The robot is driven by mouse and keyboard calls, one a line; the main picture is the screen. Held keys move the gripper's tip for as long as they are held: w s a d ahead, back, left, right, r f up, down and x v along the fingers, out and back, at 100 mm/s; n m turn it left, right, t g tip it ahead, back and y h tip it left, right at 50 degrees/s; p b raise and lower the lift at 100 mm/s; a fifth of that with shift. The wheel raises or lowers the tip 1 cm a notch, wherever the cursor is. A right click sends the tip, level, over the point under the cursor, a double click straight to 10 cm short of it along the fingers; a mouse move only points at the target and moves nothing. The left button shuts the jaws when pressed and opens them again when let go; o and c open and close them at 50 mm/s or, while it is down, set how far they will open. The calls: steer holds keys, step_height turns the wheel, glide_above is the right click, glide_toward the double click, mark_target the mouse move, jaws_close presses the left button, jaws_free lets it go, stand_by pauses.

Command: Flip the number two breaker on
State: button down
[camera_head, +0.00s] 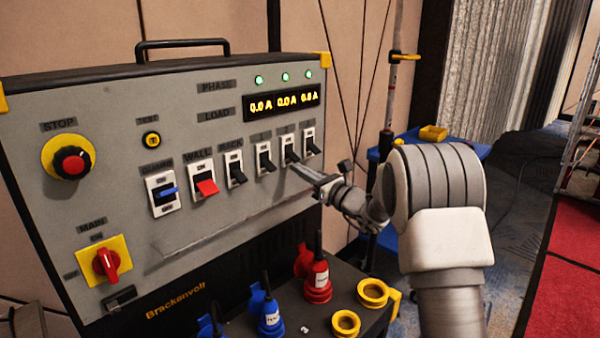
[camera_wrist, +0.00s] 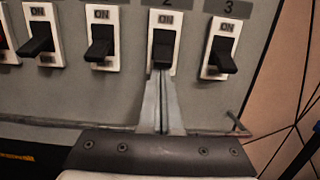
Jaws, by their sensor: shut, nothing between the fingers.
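The number two breaker (camera_wrist: 163,50) has a black lever on a white plate under a "2" label. The word ON shows above its lever, which points down like those beside it. In the head view the breaker (camera_head: 289,148) is second from the right in the row. My gripper (camera_wrist: 161,76) is shut and empty. Its fingertips are just below the breaker 2 lever, touching or nearly so; I cannot tell which. In the head view my gripper (camera_head: 295,169) reaches in from the right. The fingers hide the lower part of the breaker's plate.
Breaker 1 (camera_wrist: 101,48) and breaker 3 (camera_wrist: 219,55) stand close on either side. Farther left are the red WALL switch (camera_head: 206,187), blue GUARD switch (camera_head: 166,192) and red STOP button (camera_head: 72,163). Below, coloured connectors (camera_head: 316,280) stand on a black ledge.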

mark_target(298, 160)
steer(key=shift+d+r+p, duration=0.1)
steer(key=shift+r+p, duration=0.1)
steer(key=shift+p, duration=0.45)
steer(key=shift+s+d+r+g+h+p, duration=0.2)
steer(key=shift+r+g+h+p, duration=0.35)
steer(key=shift+p, duration=1.05)
steer(key=g+h+p, duration=0.1)
steer(key=p, duration=0.2)
steer(key=r+g+h+p, duration=0.1)
steer(key=p, duration=0.2)
steer(key=r+g+h+p, duration=0.1)
steer(key=p, duration=0.3)
steer(key=shift+s+d+r, duration=0.15)
steer(key=shift+s+r, duration=0.05)
steer(key=shift+s, duration=0.05)
steer(key=g+h+p, duration=0.1)
steer(key=p, duration=0.3)
steer(key=shift+r+p, duration=0.35)
steer(key=shift+r, duration=0.05)
steer(key=shift+f, duration=0.5)
steer(key=shift+r+p, duration=0.5)
steer(key=shift+r, duration=0.4)
